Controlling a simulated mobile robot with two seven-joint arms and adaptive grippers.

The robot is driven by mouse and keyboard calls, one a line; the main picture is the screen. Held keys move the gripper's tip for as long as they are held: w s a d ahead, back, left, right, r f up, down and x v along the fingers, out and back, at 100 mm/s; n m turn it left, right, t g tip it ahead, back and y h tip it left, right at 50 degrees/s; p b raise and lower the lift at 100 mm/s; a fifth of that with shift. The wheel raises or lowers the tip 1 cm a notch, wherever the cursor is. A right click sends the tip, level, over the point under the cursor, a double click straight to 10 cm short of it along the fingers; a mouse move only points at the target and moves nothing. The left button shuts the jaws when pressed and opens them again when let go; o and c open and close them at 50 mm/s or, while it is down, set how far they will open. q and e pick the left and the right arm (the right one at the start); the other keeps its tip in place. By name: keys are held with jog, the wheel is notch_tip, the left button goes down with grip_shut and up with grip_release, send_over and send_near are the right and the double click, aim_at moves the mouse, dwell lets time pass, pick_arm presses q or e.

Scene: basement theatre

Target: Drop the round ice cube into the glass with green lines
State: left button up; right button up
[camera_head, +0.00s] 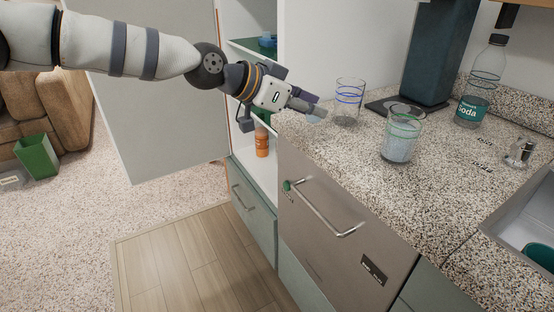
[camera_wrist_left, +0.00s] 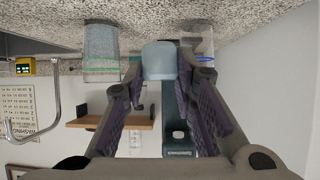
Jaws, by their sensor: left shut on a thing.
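The glass with green lines (camera_head: 402,128) stands upright on the speckled counter, with pale, clear-looking contents. A glass with blue lines (camera_head: 349,98) stands behind it to the left. My left gripper (camera_head: 313,106) is over the counter's left end, left of both glasses. It is shut on a pale, rounded ice cube (camera_wrist_left: 160,61). The cube is mostly hidden by the fingers in the head view. The left wrist view appears upside down; there the green-lined glass (camera_wrist_left: 101,52) is left of the cube and the blue-lined glass (camera_wrist_left: 198,42) right. My right gripper is not in view.
A dark appliance (camera_head: 428,60) and a soda bottle (camera_head: 481,82) stand behind the glasses. A metal sink (camera_head: 522,212) lies at the right. An open cabinet with an orange bottle (camera_head: 262,142) is below my left arm. The counter's front middle is clear.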

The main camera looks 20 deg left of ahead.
pick_arm(q)
jog(key=w+d+r, duration=0.2)
jog(key=d+r, duration=0.5)
jog(key=d, duration=0.1)
jog(key=w+d+r, duration=0.3)
jog(key=d+r, duration=0.4)
jog(key=d, duration=0.1)
notch_tip(320, 180, down, 6)
jog(key=shift+n+b, duration=0.3)
jog(key=shift+b, duration=0.1)
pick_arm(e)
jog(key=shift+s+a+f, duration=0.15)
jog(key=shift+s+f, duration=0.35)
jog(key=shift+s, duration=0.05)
pick_arm(q)
jog(key=shift+s, duration=0.1)
jog(key=o, duration=1)
jog(key=shift+c, duration=0.2)
jog(key=shift+a, duration=0.1)
jog(key=v, duration=1.2)
jog(key=shift+s+d, duration=0.25)
jog(key=shift+d, duration=0.05)
